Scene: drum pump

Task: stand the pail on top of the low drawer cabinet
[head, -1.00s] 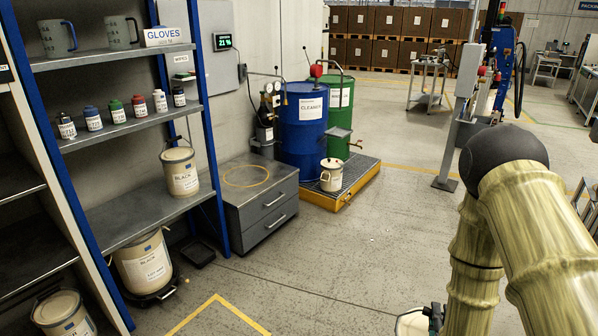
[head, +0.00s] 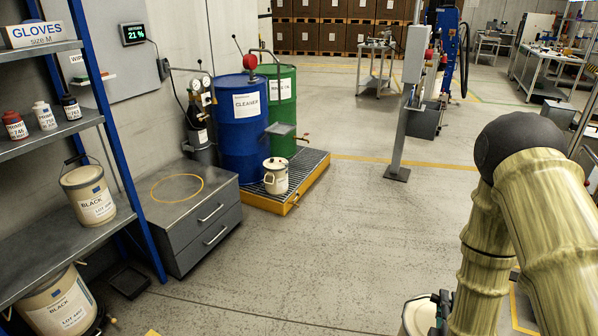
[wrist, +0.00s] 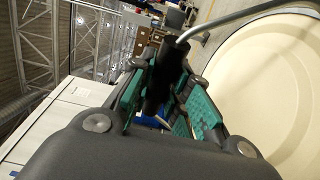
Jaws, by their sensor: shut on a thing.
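My gripper (wrist: 168,95) is shut on the black grip of a wire bail in the wrist view. The bail belongs to a pail with a wide cream lid (wrist: 270,85), which fills the right side of that view. In the head view the held pail (head: 416,318) shows only partly at the bottom edge, beside my gripper (head: 440,303); its lower part is out of frame. The low grey drawer cabinet (head: 205,232) stands left of centre against the wall. Its top is clear except for a yellow ring (head: 178,188), lying or marked there.
A blue-framed shelf (head: 60,245) with a BLACK pail (head: 88,195) stands close left of the cabinet. A yellow-edged pallet (head: 297,198) with blue and green drums and a small cream pot (head: 275,178) is at its right. The floor (head: 330,260) in front is open.

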